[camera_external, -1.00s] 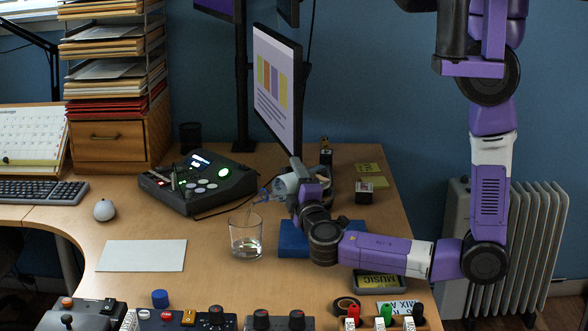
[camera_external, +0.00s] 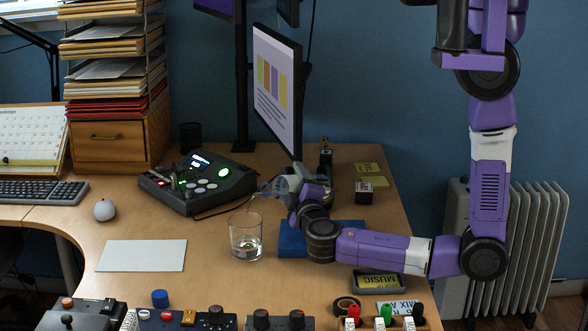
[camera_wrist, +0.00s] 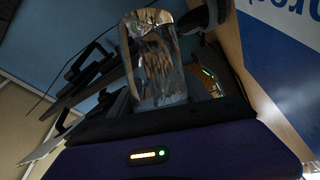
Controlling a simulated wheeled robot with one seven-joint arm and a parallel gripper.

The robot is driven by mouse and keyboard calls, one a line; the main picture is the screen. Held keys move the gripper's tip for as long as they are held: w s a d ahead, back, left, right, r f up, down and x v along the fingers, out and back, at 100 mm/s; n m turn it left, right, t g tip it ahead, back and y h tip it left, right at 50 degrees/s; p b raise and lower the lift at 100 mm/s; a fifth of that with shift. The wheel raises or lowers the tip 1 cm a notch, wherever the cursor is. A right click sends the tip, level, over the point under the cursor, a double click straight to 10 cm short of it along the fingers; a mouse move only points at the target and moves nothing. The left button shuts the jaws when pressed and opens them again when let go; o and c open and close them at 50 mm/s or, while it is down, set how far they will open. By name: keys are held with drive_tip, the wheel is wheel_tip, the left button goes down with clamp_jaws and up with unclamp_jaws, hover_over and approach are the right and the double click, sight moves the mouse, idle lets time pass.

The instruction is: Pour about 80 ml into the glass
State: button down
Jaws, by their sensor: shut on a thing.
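The glass (camera_external: 246,248) is a clear tumbler standing upright on the desk, with a little clear liquid at its bottom. My gripper (camera_external: 291,190) is shut on a clear vessel (camera_external: 272,187), right of and above the glass. The vessel is tilted, its mouth end pointing left towards the glass. A faint thin line runs below the mouth; I cannot tell surely whether it is a stream. In the wrist view the clear vessel (camera_wrist: 158,65) stands out beyond the dark jaws; its level is hard to read.
A blue flat item (camera_external: 292,241) lies under my arm. A control console (camera_external: 197,182) stands behind the glass, and a monitor (camera_external: 277,90) rises behind the gripper. A white sheet (camera_external: 142,256) lies left of the glass. Tapes and control boxes line the front edge.

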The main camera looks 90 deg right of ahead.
sight(277, 191)
drive_tip(key=shift+s+d+m, duration=0.25)
drive_tip(key=shift+s+m, duration=0.1)
drive_tip(key=shift+m, duration=0.25)
drive_tip(key=shift+w+f, duration=0.1)
drive_tip(key=shift+w+a+m+g+y+b, duration=0.2)
drive_tip(key=shift+m+y, duration=0.1)
drive_tip(key=shift+m, duration=0.1)
drive_tip(key=shift+w+a+m+g+y+b, duration=0.1)
drive_tip(key=shift+m+y+b, duration=0.1)
drive_tip(key=shift+m+y, duration=0.15)
idle(0.8)
